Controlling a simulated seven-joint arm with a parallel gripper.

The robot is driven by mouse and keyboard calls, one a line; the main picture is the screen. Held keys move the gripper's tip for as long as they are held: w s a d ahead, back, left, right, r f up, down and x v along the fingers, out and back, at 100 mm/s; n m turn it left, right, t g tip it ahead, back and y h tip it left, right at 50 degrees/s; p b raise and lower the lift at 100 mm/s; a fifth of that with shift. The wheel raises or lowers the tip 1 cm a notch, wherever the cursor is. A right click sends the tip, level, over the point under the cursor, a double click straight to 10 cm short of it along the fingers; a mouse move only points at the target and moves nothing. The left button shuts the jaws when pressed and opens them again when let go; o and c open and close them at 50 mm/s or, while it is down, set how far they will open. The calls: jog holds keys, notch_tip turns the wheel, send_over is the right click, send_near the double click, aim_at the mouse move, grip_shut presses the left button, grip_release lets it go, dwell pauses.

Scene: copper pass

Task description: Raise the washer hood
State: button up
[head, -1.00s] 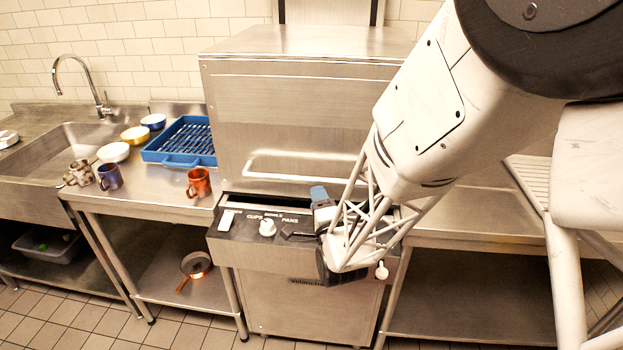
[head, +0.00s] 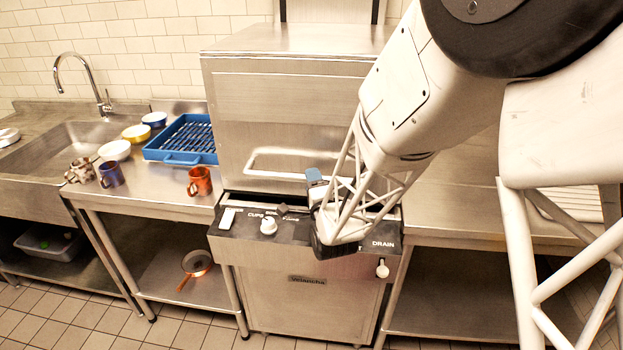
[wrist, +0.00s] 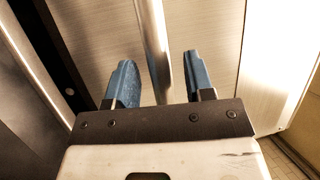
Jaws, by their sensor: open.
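The washer hood (head: 290,110) is a large steel box, down on the washer body in the head view. Its bar handle (head: 270,152) runs across the lower front and passes behind my arm on the right. My gripper (head: 314,178) is at the hood's lower front, close to the handle, partly hidden by my wrist. In the wrist view, my gripper (wrist: 160,82) is open, with a blue finger on each side of the handle bar (wrist: 153,45). The bar runs between the fingers with gaps on both sides. I cannot tell how deep it sits between them.
The control panel (head: 240,221) with knobs lies below the hood. On the left table are a blue rack (head: 180,158), an orange mug (head: 200,182), a blue mug (head: 111,174) and several bowls. The right counter (head: 460,200) is mostly clear.

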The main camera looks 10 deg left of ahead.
jog(key=shift+x, duration=0.9)
grip_shut()
